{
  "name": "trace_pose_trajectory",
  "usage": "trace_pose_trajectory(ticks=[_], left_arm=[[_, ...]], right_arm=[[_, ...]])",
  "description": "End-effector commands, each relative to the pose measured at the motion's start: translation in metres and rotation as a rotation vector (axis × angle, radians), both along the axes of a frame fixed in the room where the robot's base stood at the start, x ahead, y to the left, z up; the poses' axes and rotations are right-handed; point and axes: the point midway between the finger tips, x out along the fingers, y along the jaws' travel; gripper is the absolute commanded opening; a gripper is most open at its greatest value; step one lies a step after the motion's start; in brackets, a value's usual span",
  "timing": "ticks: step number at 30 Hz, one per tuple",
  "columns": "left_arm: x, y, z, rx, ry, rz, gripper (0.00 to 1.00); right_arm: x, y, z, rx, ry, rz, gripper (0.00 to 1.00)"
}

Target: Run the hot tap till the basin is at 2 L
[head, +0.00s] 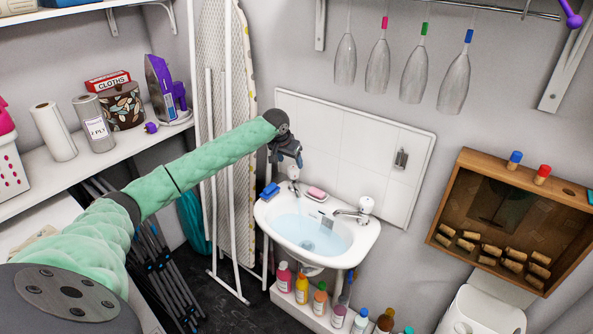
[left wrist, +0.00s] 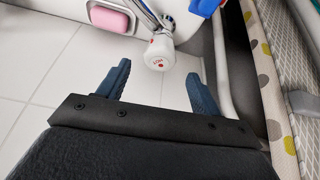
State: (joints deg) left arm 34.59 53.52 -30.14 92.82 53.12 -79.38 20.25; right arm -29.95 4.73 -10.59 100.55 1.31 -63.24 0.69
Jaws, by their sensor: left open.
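The white basin (head: 262,218) is on the wall and holds pale blue water (head: 300,230). A small grey plate (head: 328,223) stands at its inner right side; any marks on it are too small to read. The hot tap (head: 293,174) is at the basin's back left. Its white knob with a red HOT mark (left wrist: 160,53) lies just beyond and between my left gripper's fingertips in the left wrist view. My left gripper (head: 291,157) is open and empty just above this tap. A second tap (head: 364,205) is at the right. My right gripper is not in view.
Pink soap (head: 317,193) and a blue sponge (head: 269,191) lie on the basin rim. An ironing board (head: 222,110) leans at the left. Several bottles (head: 301,288) stand below.

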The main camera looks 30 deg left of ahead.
Motion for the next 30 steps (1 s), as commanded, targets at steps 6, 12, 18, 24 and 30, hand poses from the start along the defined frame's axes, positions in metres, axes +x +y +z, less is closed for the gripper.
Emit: trace_pose_trajectory(ticks=[6,12,18,24,30], left_arm=[[0.011,0.000,-0.025,0.000,0.002,-0.001,0.65],[0.021,0.000,-0.049,0.002,0.001,0.000,0.65],[0.026,0.000,-0.062,0.003,-0.001,-0.002,0.65],[0.026,0.000,-0.064,0.003,-0.001,-0.002,0.65],[0.026,0.000,-0.063,0.003,-0.001,-0.002,0.43]], right_arm=[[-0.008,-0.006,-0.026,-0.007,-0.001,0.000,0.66],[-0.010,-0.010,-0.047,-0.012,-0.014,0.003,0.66],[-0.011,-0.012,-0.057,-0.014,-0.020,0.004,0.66],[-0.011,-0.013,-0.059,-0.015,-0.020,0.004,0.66],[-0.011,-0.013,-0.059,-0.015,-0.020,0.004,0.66]])
